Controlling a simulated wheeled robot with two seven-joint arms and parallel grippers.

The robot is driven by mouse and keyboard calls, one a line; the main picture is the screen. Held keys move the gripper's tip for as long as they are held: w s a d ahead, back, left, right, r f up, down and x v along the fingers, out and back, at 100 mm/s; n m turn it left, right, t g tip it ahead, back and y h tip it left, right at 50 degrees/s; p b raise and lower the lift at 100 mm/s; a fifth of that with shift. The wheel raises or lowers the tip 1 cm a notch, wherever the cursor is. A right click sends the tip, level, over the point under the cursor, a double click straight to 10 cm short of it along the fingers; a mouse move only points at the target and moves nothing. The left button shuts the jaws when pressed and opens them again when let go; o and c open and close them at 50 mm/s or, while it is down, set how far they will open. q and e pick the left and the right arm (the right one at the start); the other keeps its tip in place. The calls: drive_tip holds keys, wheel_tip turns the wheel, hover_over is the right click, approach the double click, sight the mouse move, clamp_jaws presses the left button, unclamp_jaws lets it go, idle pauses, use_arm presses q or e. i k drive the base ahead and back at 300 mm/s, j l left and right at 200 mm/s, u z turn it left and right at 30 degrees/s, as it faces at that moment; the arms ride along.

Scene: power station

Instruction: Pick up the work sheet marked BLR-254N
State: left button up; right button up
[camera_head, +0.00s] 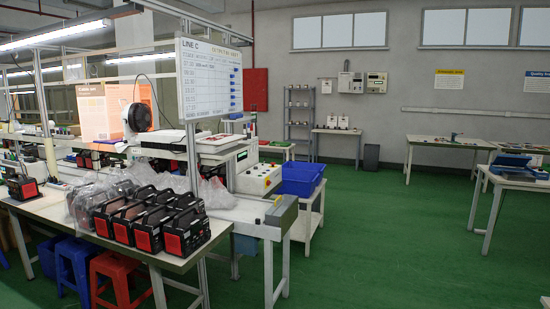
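I cannot make out any work sheet marked BLR-254N; no such lettering is readable in the head view. Small flat items lie on the white table (432,150) at the far right, too small to tell what they are. A nearer table (516,183) at the right edge holds a blue object (513,162) and something pale. Neither of my grippers is in view.
Black-and-red machines (150,232) crowd the workbench (52,211) at left, with stools (118,272) below. A "LINE C" whiteboard (208,82) stands above the line. Blue bins (300,179) sit centrally. Green floor (390,240) is clear at centre and right.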

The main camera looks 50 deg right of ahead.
sight(327, 85)
drive_tip(key=i+l+z, duration=0.2)
drive_tip(key=l+z, duration=0.2)
drive_tip(key=l, duration=0.3)
drive_tip(key=i+l+z, duration=0.3)
drive_tip(key=l+z, duration=0.15)
drive_tip(key=l, duration=0.2)
drive_tip(key=i+l+z, duration=0.4)
drive_tip(key=l, duration=0.15)
drive_tip(key=i+l+z, duration=0.7)
drive_tip(key=i+z, duration=0.6)
drive_tip(key=i, duration=9.25)
drive_tip(key=i+j+u, duration=0.1)
drive_tip(key=i+u, duration=0.25)
drive_tip(key=i, duration=0.6)
drive_tip(key=i+l+u, duration=0.15)
drive_tip(key=i+u, duration=0.25)
drive_tip(key=i, duration=0.5)
